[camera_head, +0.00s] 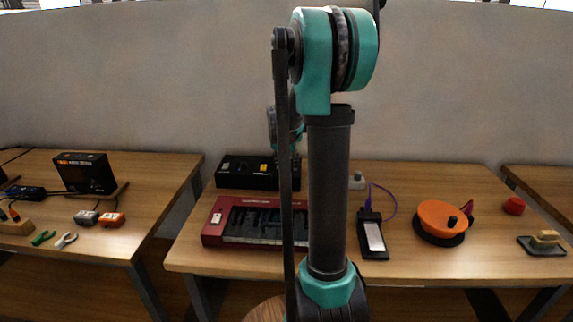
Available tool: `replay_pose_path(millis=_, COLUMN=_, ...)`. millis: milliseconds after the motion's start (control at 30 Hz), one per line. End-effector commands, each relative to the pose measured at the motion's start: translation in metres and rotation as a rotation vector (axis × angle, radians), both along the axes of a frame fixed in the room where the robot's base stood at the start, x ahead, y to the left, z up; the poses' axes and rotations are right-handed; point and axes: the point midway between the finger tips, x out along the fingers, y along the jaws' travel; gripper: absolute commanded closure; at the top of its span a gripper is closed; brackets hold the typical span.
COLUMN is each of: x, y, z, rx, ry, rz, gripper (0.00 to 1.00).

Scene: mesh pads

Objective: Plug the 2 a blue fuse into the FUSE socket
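My arm stands upright across the middle of the head view. My gripper (286,176) is mostly hidden behind my arm links, at the right end of a black box (230,181). I cannot tell whether it is open or shut, or whether it touches the box. The box lies at the back of the middle table and has a small yellow part and a grey part on top. I cannot make out a blue fuse or a FUSE label anywhere; they may be hidden or too small to see.
The middle table (400,269) also bears a red case (213,233), a black device with a purple cable (366,228), an orange reel (436,212) and a red knob-like piece (513,205). The left table (150,175) holds a black display box (85,178) and clips. A wall stands behind.

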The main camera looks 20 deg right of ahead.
Motion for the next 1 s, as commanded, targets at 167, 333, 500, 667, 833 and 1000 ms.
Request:
replay_pose_path(millis=167, x=0.000, y=0.000, z=0.000, rx=0.000, ry=0.000, rz=0.000, gripper=0.53)
replay_pose_path(millis=333, x=-0.002, y=0.001, z=0.006, rx=0.000, ry=0.000, rz=0.000, gripper=0.53)
replay_pose_path(millis=500, x=-0.011, y=0.006, z=0.029, rx=0.000, ry=0.000, rz=0.000, gripper=0.53)
replay_pose_path(millis=667, x=-0.022, y=0.013, z=0.060, rx=0.000, ry=0.000, rz=0.001, gripper=0.53)
replay_pose_path(millis=833, x=-0.032, y=0.019, z=0.088, rx=0.000, ry=0.000, rz=0.001, gripper=0.53)
replay_pose_path(millis=1000, x=-0.037, y=0.023, z=0.105, rx=0.000, ry=0.000, rz=0.000, gripper=0.53)
